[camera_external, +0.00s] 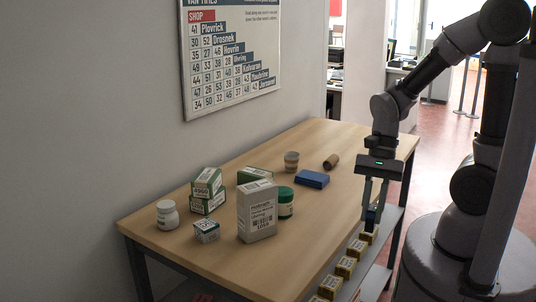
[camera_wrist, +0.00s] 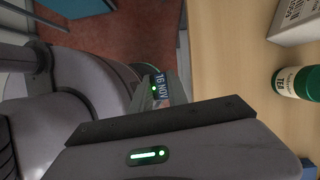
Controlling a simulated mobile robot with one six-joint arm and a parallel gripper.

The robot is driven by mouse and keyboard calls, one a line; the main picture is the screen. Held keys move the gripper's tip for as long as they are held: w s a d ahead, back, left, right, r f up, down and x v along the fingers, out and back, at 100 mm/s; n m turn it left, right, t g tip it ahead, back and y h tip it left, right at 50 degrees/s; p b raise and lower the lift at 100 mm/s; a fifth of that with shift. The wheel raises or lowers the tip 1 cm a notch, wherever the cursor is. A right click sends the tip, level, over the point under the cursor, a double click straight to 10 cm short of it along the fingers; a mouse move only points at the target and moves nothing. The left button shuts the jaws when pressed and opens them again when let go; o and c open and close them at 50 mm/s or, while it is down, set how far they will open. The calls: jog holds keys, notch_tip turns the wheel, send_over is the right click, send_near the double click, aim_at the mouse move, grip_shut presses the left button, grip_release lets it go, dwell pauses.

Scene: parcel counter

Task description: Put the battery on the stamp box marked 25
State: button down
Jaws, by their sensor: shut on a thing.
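My gripper (camera_external: 372,222) points down at the right side of the table, shut on a small dark blue thing (camera_external: 372,215). In the wrist view this thing (camera_wrist: 161,86) shows blue with white lettering like "16 NOV"; I cannot tell whether it is the battery. Several small yellow boxes with pale, dark-marked tops stand in a row along a ledge by the table's right edge. The farthest yellow box (camera_external: 367,236) is just below the held thing; I cannot tell if they touch. Another is the middle box (camera_external: 346,267). Their numbers are too small to read, so the one marked 25 cannot be picked out.
On the table (camera_external: 225,255) stand a white carton (camera_external: 257,212), a green jar (camera_external: 286,203), a white tub (camera_external: 167,214), green-and-white boxes (camera_external: 208,190), a blue box (camera_external: 312,179), a cup (camera_external: 291,161) and a brown cylinder (camera_external: 331,161). The table's right part is mostly clear.

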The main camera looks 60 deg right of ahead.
notch_tip(320, 180, up, 15)
jog(key=m+t+h+p, duration=0.1)
jog(key=m+t+p, duration=0.4)
jog(key=m, duration=0.5)
send_over(197, 224)
jog(key=s+d+p, duration=0.1)
jog(key=g, duration=0.1)
jog(key=f+b, duration=0.1)
jog(key=f, duration=0.4)
jog(key=f+b, duration=0.1)
jog(key=f, duration=0.4)
jog(key=f+b, duration=0.2)
jog(key=f, duration=0.3)
jog(key=shift+s+d+f, duration=0.25)
jog(key=shift+s+d, duration=0.05)
jog(key=shift+f, duration=0.15)
jog(key=c, duration=1.3)
grip_release()
